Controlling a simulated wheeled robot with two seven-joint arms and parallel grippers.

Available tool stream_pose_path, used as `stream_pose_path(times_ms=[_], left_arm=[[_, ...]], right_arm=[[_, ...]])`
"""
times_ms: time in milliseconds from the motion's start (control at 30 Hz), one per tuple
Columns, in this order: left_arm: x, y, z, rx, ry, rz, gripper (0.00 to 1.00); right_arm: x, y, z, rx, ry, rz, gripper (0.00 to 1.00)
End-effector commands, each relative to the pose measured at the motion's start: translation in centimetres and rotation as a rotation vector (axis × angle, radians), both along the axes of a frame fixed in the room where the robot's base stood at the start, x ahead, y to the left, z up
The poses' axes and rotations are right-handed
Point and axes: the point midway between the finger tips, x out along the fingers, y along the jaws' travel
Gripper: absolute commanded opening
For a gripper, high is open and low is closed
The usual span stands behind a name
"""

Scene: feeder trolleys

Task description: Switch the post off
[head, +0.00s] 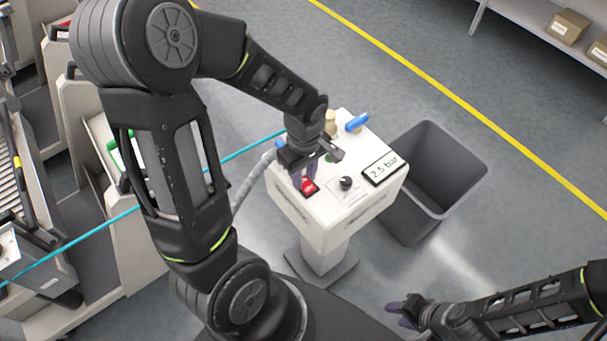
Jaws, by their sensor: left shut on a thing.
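The post is a white control box (325,222) on a pedestal in the middle of the head view. A red switch (308,188) sits at its front left corner, partly hidden by my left gripper (306,178). That gripper points down onto the switch and is shut on it. A black knob (346,183) and a display reading 2.5 bar (382,168) are to the right. A green part shows behind my gripper. A blue handle (357,122) is at the back. My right gripper (398,313) is low in the view, apart from the post, its fingers apart and empty.
A grey open bin (440,165) stands right of the post. A grey hose (250,185) meets the post's left side. A cyan line (255,146) crosses the floor area. Trolleys (125,235) stand left, a shelf with boxes (569,26) top right. Floor beyond the bin is clear.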

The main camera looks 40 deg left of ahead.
Motion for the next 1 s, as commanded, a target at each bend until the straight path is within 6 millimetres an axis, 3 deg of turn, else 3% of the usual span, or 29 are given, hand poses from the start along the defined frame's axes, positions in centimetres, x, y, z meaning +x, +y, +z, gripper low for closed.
stream_pose_path(times_ms=[133,167,400,767,1000], left_arm=[[0.0,0.1,0.0,0.0,0.001,0.001,0.0],[0.0,0.1,0.0,0.0,0.001,0.001,0.3],[0.0,0.0,0.0,-0.001,0.001,0.001,0.49],[0.1,0.0,0.6,-0.001,-0.002,0.001,0.49],[0.2,0.1,3.9,0.0,-0.005,0.002,0.49]], right_arm=[[0.0,0.0,0.0,0.0,0.0,0.0,0.36],[0.0,0.0,0.0,0.0,0.0,0.0,0.36],[0.0,0.0,0.0,0.0,0.0,0.0,0.36],[0.0,0.0,0.0,0.0,0.0,0.0,0.36],[0.0,0.0,-0.1,0.0,0.0,0.0,0.36]])
